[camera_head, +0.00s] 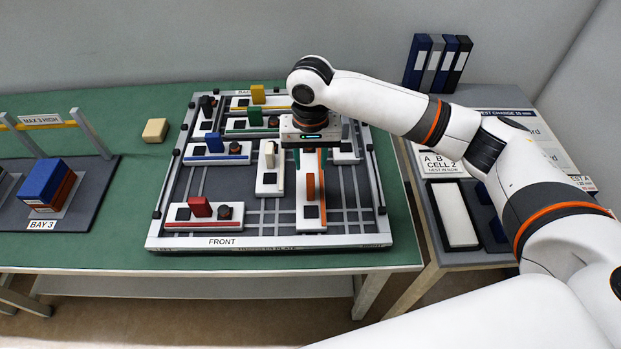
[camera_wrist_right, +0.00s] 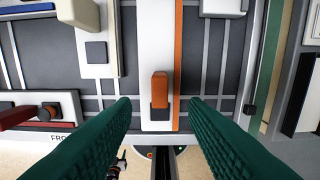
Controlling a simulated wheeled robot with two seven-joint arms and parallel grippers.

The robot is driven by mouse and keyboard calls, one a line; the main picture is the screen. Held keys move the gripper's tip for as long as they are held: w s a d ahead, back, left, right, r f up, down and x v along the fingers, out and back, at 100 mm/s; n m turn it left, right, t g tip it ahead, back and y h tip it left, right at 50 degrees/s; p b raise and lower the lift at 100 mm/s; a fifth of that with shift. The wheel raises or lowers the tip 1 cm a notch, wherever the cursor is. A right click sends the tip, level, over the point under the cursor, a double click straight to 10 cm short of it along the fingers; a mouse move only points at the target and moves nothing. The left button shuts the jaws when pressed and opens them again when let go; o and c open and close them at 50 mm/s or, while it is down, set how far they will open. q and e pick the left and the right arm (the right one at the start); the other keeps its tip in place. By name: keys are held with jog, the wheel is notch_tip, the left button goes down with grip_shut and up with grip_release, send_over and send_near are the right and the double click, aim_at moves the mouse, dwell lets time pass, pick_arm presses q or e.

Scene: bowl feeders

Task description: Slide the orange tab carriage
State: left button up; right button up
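The orange tab carriage (camera_head: 311,216) is a long white block with an orange stripe, at the front right of the tray puzzle. Its upright orange tab (camera_head: 310,187) stands near the middle of it, and a dark square lies in front. My right gripper hangs over the back part of this carriage and hides some of it. In the right wrist view, the orange tab (camera_wrist_right: 160,88) appears centred between the two green fingers of my right gripper (camera_wrist_right: 160,101). The fingers are wide apart and touch nothing visible; their height over the tab cannot be told. My left gripper is not in view.
A carriage with a cream tab (camera_head: 270,178) is just left. A red-tab carriage (camera_head: 205,222) is at front left, with blue, green and yellow ones behind. The frame's front rail (camera_head: 290,242) bounds the tray. Bare grooved floor (camera_head: 262,218) lies left of the orange carriage.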

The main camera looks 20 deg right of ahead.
aim_at(311, 179)
notch_tip(311, 179, down, 8)
jog(key=shift+f+p, duration=0.1)
jog(key=shift+p, duration=0.3)
jog(key=shift+c, duration=0.2)
grip_shut()
